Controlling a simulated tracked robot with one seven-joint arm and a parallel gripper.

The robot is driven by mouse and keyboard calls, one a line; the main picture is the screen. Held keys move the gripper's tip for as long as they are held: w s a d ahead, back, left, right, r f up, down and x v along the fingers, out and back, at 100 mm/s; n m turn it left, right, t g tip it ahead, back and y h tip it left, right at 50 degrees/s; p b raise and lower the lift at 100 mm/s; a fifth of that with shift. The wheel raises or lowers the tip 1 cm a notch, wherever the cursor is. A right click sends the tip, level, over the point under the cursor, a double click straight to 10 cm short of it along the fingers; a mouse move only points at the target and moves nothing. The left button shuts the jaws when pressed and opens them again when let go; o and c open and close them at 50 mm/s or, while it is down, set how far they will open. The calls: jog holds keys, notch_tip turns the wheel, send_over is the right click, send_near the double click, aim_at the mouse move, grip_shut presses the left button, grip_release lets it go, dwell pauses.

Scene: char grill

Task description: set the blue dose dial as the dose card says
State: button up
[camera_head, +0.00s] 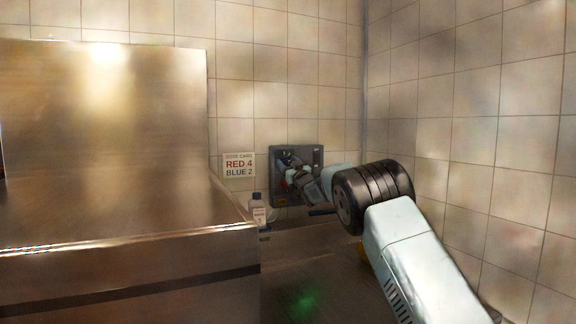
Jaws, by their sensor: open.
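The dose card (238,166) hangs on the tiled wall and reads "RED 4" and "BLUE 2". To its right is a dark grey wall panel (311,156). My arm reaches in from the right, and my gripper (288,166) is in front of the panel's left part. It is open, but its fingertips are small and hard to make out. The blue dose dial cannot be picked out; my gripper and wrist cover much of the panel. I cannot tell whether my gripper touches anything there.
A small bottle with a dark blue cap (257,212) stands below the card. A large steel unit (110,150) fills the left, its edge ending near the bottle. The tiled side wall (500,150) stands to the right of my arm.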

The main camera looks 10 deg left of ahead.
jog(key=c, duration=1)
jog(key=shift+n, duration=0.5)
jog(key=n+g+y, duration=0.1)
jog(key=n, duration=0.1)
jog(key=n+g+y, duration=0.1)
jog(key=n, duration=0.1)
jog(key=shift+d+n+g, duration=0.1)
jog(key=shift+n+g, duration=0.2)
jog(key=shift+n, duration=0.1)
jog(key=shift+n+g, duration=1)
jog(key=shift+n, duration=1.4)
jog(key=shift+f, duration=0.1)
jog(key=shift+y, duration=0.3)
jog(key=o, duration=1)
